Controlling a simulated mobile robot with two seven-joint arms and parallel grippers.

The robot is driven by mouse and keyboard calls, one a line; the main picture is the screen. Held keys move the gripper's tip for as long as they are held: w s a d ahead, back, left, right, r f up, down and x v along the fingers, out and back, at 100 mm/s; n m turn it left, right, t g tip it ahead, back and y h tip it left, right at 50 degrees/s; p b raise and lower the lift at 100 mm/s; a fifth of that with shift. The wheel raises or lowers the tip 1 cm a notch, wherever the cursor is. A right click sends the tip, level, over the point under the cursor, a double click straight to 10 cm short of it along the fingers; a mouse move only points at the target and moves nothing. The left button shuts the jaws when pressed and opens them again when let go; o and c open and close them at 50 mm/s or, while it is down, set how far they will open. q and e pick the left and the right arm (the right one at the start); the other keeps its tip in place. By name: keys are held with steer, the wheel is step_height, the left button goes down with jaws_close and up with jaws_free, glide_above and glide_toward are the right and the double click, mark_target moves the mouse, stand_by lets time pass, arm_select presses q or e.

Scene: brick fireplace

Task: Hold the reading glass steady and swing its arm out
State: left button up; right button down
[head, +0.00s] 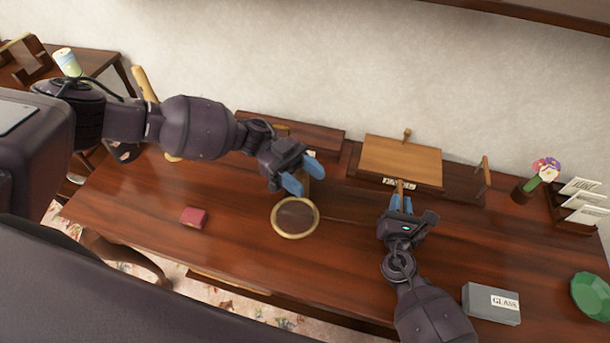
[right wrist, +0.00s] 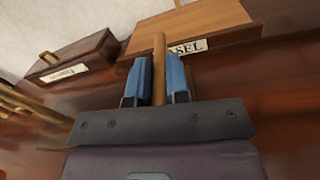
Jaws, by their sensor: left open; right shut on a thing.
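The reading glass is probably the round brass ring (head: 295,217) with a dark centre, lying on the table just in front of my left gripper. The rod is in front of the sloped wooden easel (head: 400,160). The rod's lower end is hidden.
A dark long box (head: 290,133) stands at the back. A grey box labelled GLASS (head: 491,304) and a green faceted object (head: 591,297) are at the right. A small red book (head: 193,217) lies left. Flowers (head: 546,168) and a card rack stand back right. The table's middle front is clear.

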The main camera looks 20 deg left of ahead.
arm_select(q)
steer(key=v, duration=1.2)
arm_select(e)
steer(key=shift+a, duration=0.1)
steer(key=c, duration=1)
jaws_free()
steer(key=shift+s, duration=0.1)
